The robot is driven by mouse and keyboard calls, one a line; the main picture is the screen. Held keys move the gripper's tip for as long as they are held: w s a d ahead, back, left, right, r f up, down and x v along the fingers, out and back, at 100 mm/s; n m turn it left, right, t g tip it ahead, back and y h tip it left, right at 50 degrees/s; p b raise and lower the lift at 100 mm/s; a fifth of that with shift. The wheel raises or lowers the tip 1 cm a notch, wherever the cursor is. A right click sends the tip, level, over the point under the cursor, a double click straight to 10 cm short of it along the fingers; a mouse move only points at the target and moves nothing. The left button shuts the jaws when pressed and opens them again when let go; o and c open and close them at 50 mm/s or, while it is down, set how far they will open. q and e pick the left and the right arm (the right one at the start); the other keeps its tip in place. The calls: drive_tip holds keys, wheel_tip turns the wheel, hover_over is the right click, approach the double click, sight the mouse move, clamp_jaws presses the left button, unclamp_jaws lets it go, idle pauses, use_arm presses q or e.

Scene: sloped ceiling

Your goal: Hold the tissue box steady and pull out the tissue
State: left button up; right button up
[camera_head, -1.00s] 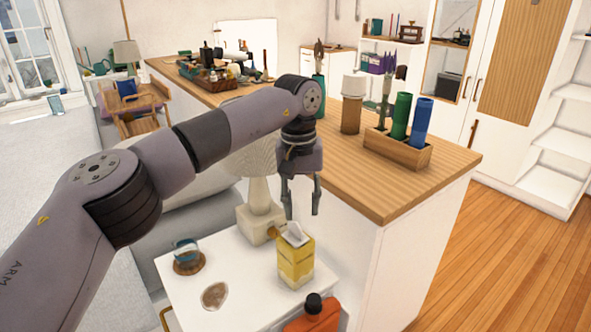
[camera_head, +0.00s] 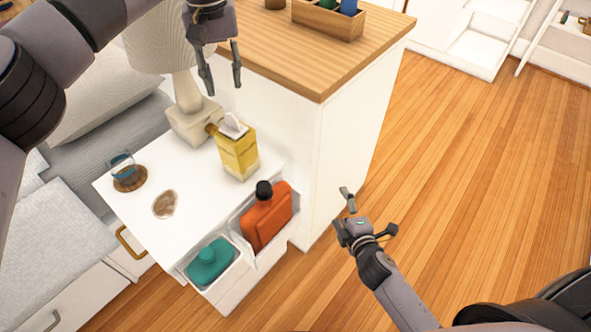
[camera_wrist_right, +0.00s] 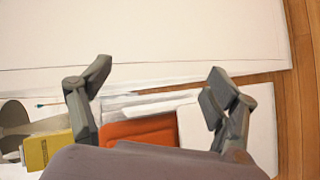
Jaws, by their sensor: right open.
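The yellow tissue box (camera_head: 239,160) stands upright on the white bedside table, with a white tissue (camera_head: 233,126) sticking out of its top. My left gripper (camera_head: 222,85) points down above and beyond the box, apart from it, with its fingers spread and empty. My right gripper (camera_head: 367,213) is low over the floor to the right of the table, open and empty, well away from the box. In the right wrist view, its spread fingers (camera_wrist_right: 160,88) have nothing between their tips. A yellow block at the left edge of that view looks like the tissue box (camera_wrist_right: 48,150).
The white table (camera_head: 215,200) also holds a lamp (camera_head: 190,110), a glass on a coaster (camera_head: 128,178) and a small oval dish (camera_head: 165,204). The wooden-topped counter (camera_head: 300,60) stands behind.

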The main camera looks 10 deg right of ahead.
use_arm(q)
drive_tip(key=shift+w, duration=0.1)
use_arm(e)
drive_tip(key=w+a+r+n+t+y, duration=0.3)
drive_tip(key=a+r+n, duration=0.1)
drive_tip(key=r+n, duration=0.5)
drive_tip(key=n+g+y, duration=0.3)
drive_tip(key=n+y, duration=0.6)
drive_tip(key=n, duration=0.9)
approach(236, 138)
drive_tip(key=s+d+f, duration=0.2)
drive_tip(key=d+f, duration=0.2)
drive_tip(key=x, duration=1.7)
drive_tip(key=shift+w+d+r, duration=0.1)
drive_tip(key=shift+d+r, duration=0.05)
drive_tip(key=shift+r, duration=0.2)
drive_tip(key=shift+c, duration=0.2)
drive_tip(key=c, duration=1.3)
use_arm(q)
drive_tip(key=shift+c, duration=0.5)
